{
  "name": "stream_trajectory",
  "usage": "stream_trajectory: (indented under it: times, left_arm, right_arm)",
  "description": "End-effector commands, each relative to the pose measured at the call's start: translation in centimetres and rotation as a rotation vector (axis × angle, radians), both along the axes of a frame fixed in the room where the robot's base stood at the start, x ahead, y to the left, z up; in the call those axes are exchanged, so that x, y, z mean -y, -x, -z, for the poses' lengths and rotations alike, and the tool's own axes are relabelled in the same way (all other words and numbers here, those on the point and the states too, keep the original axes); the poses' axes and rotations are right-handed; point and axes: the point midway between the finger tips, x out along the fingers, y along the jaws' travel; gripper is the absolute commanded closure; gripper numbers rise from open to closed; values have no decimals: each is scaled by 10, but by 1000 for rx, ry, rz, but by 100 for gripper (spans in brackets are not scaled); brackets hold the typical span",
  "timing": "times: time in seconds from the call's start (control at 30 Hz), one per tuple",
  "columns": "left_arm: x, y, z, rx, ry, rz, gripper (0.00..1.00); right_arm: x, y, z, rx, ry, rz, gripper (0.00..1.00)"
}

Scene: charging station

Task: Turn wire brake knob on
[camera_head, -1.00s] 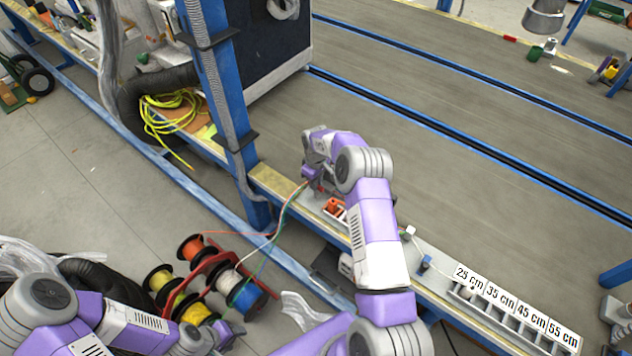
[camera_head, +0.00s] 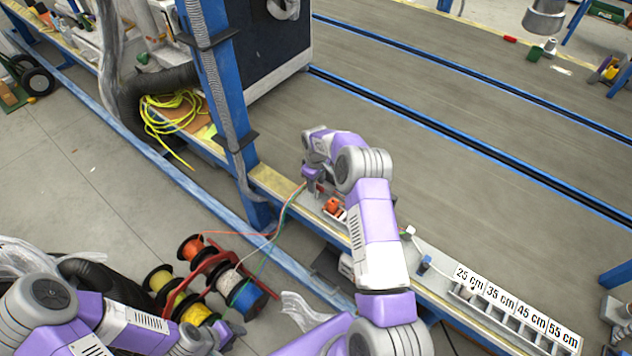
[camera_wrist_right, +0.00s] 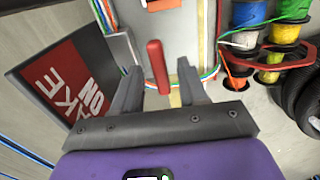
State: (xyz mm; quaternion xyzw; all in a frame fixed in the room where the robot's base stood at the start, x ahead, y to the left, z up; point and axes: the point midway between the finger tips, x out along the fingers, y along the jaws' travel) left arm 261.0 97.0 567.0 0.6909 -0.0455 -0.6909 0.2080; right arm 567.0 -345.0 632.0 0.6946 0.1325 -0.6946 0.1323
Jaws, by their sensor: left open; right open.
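The wire brake knob shows as a red upright handle (camera_wrist_right: 156,62) in the right wrist view, beside a dark panel with a red label (camera_wrist_right: 68,82) reading "ON" and part of "BRAKE". My right gripper (camera_wrist_right: 159,74) is open, with one finger on each side of the handle. I see a gap on both sides, and the fingers do not grip it. In the head view my right gripper (camera_head: 312,186) is small and partly hidden by its wrist, over the bench's left part. My left gripper (camera_head: 222,334) is low at the left, near the wire spools, and open; its fingers are hard to make out.
Several coloured wire spools (camera_head: 243,294) on a red rack stand below the bench. Coloured wires (camera_head: 283,220) run from them up to the bench. A blue post (camera_head: 222,105) stands left of my right arm. A tray with length labels (camera_head: 515,315) lies at the right.

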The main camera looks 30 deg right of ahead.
Motion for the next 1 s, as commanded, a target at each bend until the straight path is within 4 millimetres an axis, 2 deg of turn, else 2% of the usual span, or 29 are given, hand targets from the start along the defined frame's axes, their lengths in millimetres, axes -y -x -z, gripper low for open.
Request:
stream_trajectory:
  times: [0.17,0.4,0.53,1.0]
  left_arm:
    - [0,0,-6,0,0,0,49]
    - [0,0,-20,0,0,0,49]
    - [0,0,-24,0,0,0,49]
    - [0,0,-24,0,0,0,49]
  right_arm:
    - [0,-1,-15,1,1,-1,57]
    - [0,-1,-56,4,1,0,57]
    - [0,0,-72,1,0,1,57]
    - [0,0,-75,0,0,0,57]
